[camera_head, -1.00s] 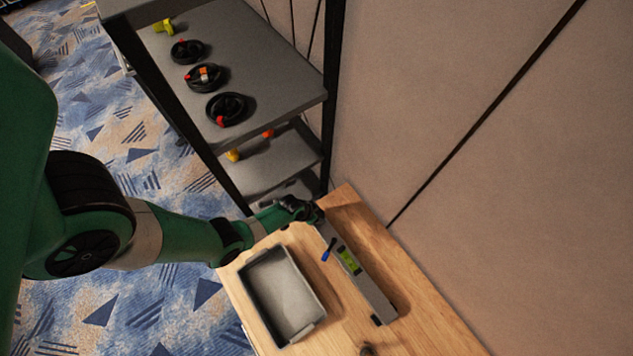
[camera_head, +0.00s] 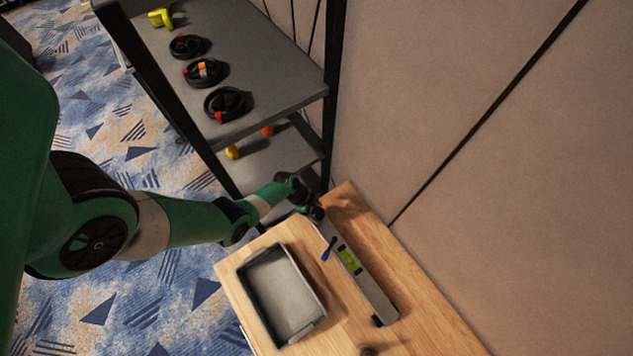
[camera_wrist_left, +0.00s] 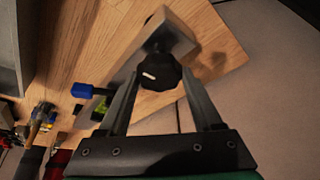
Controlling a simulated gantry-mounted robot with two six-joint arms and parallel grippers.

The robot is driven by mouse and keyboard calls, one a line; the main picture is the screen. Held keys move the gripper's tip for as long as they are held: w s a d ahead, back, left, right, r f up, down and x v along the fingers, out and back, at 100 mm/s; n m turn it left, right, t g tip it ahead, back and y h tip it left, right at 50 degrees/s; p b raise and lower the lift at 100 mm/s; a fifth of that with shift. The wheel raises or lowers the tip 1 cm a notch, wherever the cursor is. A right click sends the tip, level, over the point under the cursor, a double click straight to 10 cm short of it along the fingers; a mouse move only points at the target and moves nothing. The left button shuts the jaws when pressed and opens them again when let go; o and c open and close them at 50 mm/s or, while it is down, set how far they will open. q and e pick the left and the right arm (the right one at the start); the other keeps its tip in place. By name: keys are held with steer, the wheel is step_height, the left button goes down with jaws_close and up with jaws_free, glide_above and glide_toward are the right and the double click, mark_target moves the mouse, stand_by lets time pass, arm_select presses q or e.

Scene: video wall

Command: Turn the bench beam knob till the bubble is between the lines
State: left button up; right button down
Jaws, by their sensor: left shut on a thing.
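The grey bench beam (camera_head: 376,290) lies on the wooden bench, with a yellow-green vial (camera_head: 349,259) set in its top. The bubble is too small to place against the lines. In the left wrist view the black knob (camera_wrist_left: 161,72), with a white mark, sits at the beam's end (camera_wrist_left: 172,30). My left gripper (camera_wrist_left: 160,82) has its two fingers on either side of the knob and is shut on it. In the head view my left gripper (camera_head: 316,212) is at the beam's far end and hides the knob.
A blue-ended lever (camera_head: 328,249) stands out beside the vial, close to my left finger. A grey tray (camera_head: 316,333) is on the bench left of the beam. A dark shelf rack (camera_head: 262,60) with handwheels stands behind, and a wall (camera_head: 480,200) closes the right side.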

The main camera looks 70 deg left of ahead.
arm_select(q)
steer(key=shift+s+f+m, duration=0.1)
steer(key=shift+m, duration=0.2)
steer(key=o, duration=1.4)
steer(key=shift+a, duration=0.1)
